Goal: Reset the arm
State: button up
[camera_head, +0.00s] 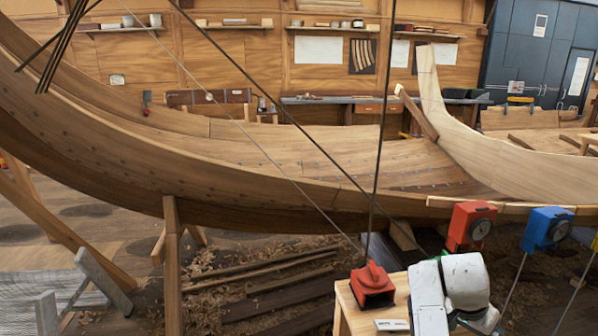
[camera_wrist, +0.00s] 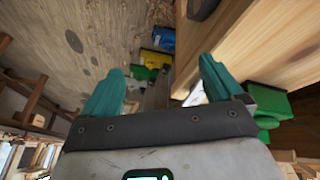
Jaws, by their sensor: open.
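My gripper (camera_wrist: 163,75) shows in the wrist view with its two teal fingers spread wide apart and nothing between them. Its dark crossbar fills the lower part of that view. A wooden surface (camera_wrist: 262,55) with a pale edge lies beyond and beside the right finger. In the head view, my white and green arm (camera_head: 462,283) is bent at the lower right, beside a small wooden table (camera_head: 358,318). The gripper's fingers cannot be made out in the head view.
A red object (camera_head: 372,284) and a small pale box (camera_head: 392,325) are on the small table. The clinker hull (camera_head: 250,160) spans the head view behind. Red (camera_head: 470,224) and blue (camera_head: 545,229) units stand at right. Yellow (camera_wrist: 154,58) and blue (camera_wrist: 164,39) objects show beyond the gripper.

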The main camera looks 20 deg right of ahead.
jog(key=s+a+f+n+y, duration=0.1)
jog(key=s+a+f+n, duration=0.2)
jog(key=s+a+n, duration=0.2)
jog(key=s+a+f+n+t+y, duration=0.1)
jog(key=s+a+f+n, duration=0.3)
jog(key=s+a, duration=0.5)
jog(key=s+a+f+n+y, duration=0.2)
jog(key=s+a+f+n, duration=0.2)
jog(key=a, duration=0.9)
jog(key=s+n+p, duration=0.1)
jog(key=s+n, duration=0.1)
jog(key=s, duration=0.1)
jog(key=shift+s+t+y, duration=0.25)
jog(key=shift+t+y, duration=0.05)
